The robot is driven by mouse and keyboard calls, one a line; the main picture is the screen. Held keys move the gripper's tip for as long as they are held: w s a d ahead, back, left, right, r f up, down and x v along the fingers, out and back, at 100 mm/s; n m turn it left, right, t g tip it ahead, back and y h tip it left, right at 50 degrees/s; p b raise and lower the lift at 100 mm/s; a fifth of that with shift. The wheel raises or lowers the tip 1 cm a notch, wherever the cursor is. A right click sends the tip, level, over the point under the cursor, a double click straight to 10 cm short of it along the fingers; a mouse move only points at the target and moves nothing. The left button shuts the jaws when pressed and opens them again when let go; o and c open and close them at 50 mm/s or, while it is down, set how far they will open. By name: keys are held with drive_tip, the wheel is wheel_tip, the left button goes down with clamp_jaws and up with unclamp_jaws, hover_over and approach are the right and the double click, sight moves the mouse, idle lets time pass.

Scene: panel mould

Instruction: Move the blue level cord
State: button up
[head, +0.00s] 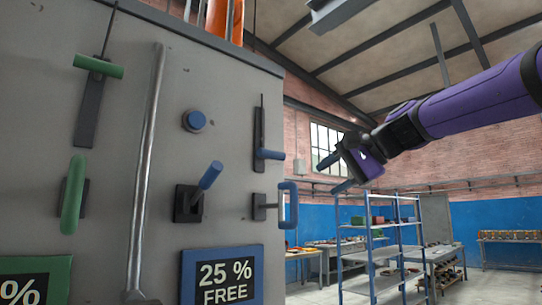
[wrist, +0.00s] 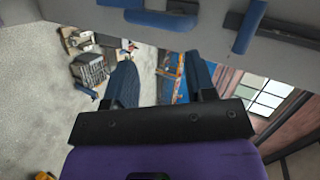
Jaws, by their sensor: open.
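The blue level cord has a short blue bar handle (head: 270,154) in front of a narrow dark upright plate, with a thin line rising above it. It is near the right edge of the grey panel (head: 150,130). In the wrist view its blue handle (wrist: 249,27) shows at the top right, with the dark plate beside it. My gripper (head: 336,174) is open and empty, right of the handle and apart from it. In the wrist view the two fingers (wrist: 162,72) stand apart with nothing between them.
Below the cord is a blue D-shaped handle (head: 290,205). Left of it are a blue lever (head: 208,178), a blue knob (head: 194,121) and a "25 % FREE" sign (head: 222,277). Green controls lie farther left. Shelving (head: 380,235) stands in the background.

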sight(276, 153)
drive_tip(key=w+a+r+m+y, duration=0.1)
drive_tip(key=w+a+r+y, duration=0.25)
drive_tip(key=w+r, duration=0.45)
drive_tip(key=shift+t, duration=0.3)
drive_tip(key=x, duration=0.6)
drive_tip(key=s+r+x, duration=0.1)
drive_tip(key=x, duration=0.2)
drive_tip(key=shift+w+a+f, duration=0.1)
drive_tip(key=shift+w+a, duration=0.05)
drive_tip(key=shift+a, duration=0.4)
clamp_jaws()
